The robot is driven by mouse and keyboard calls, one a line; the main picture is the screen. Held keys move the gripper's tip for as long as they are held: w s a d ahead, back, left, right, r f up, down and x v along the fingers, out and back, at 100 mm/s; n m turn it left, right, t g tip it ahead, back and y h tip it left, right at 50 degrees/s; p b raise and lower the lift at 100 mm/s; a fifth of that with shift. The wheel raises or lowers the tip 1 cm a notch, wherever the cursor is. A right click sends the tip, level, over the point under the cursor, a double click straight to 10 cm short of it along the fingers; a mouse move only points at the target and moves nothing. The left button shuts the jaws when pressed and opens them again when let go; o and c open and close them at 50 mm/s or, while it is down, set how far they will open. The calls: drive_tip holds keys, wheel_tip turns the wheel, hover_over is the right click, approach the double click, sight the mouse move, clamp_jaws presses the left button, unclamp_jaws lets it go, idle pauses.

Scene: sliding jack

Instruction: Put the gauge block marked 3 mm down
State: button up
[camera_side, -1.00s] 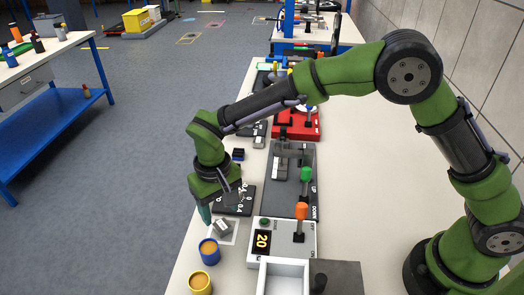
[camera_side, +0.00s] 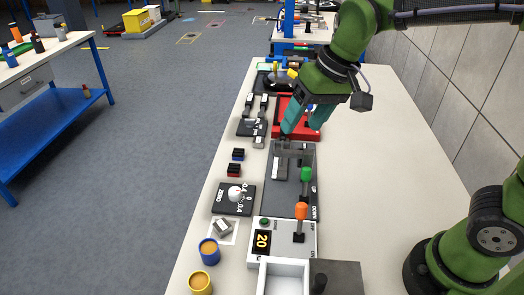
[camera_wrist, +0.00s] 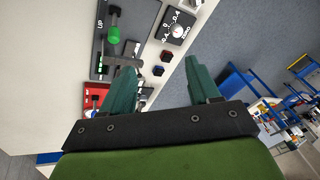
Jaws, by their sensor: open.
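A small grey block (camera_side: 222,227) lies turned at an angle on a white pad (camera_side: 232,238) near the table's left edge. No 3 mm marking can be read on it, so I cannot tell whether it is the named gauge block. My gripper (camera_side: 302,131) is open above the far end of the dark sliding-jack plate (camera_side: 288,203), well away from the grey block. Its two teal fingers stand apart with nothing held between them in the wrist view (camera_wrist: 163,72). The jack's green lever knob (camera_side: 306,174) also shows in the wrist view (camera_wrist: 113,35).
A dial plate (camera_side: 234,210) and red and blue blocks (camera_side: 235,171) stand left of the jack. A control box (camera_side: 281,241) with an orange knob and display reading 20 is nearer. Blue and yellow cups (camera_side: 208,257) stand at the left edge. The table's right side is clear.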

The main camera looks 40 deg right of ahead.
drive_tip(key=s+d+m+t, duration=0.2)
drive_tip(key=s+d+t, duration=0.1)
drive_tip(key=s+d, duration=0.5)
drive_tip(key=shift+s+d+f+t, duration=0.15)
drive_tip(key=shift+s+f+t, duration=0.25)
drive_tip(key=shift+s, duration=0.7)
drive_tip(key=shift+r, duration=0.1)
